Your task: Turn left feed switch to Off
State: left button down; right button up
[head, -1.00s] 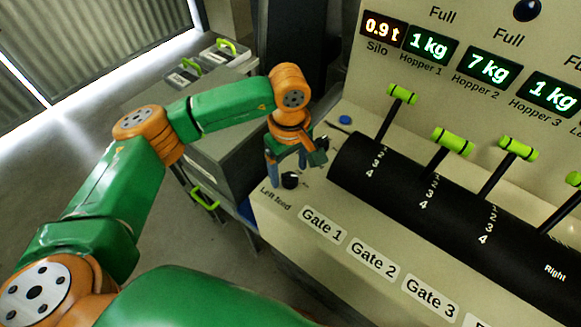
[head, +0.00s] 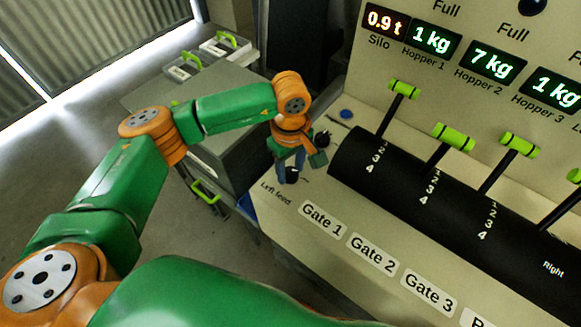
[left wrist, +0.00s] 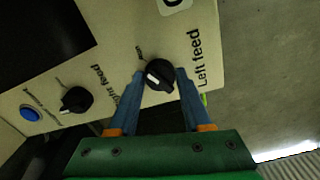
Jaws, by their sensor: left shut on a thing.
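The left feed switch is a black round knob with a white mark (left wrist: 160,75), beside the "Left feed" label on the beige panel. It also shows in the head view (head: 291,175), partly covered by my gripper. My left gripper (left wrist: 161,80) has its two blue fingers on either side of the knob, shut on it. It also shows at the panel's left end in the head view (head: 290,170). My right gripper is not in view.
A second black knob (left wrist: 76,99), labelled as the right feed, and a blue button (left wrist: 30,113) sit nearby on the panel. A black drum with green-handled gate levers (head: 453,137) stands to the right. A grey cabinet (head: 225,150) stands to the left.

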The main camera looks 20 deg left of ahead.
pick_arm(q)
jog(key=n+b, duration=0.2)
jog(key=shift+f+n, duration=0.25)
jog(key=shift+n, duration=0.05)
jog(key=n+b, duration=0.2)
jog(key=shift+n, duration=0.4)
jog(key=n+b, duration=0.2)
jog(key=n, duration=0.1)
jog(key=shift+r, duration=0.1)
jog(key=shift+n+b, duration=0.95)
jog(key=shift+n, duration=0.55)
jog(key=shift+r, duration=0.1)
jog(key=shift+c, duration=1.7)
grip_release()
jog(key=shift+r, duration=0.1)
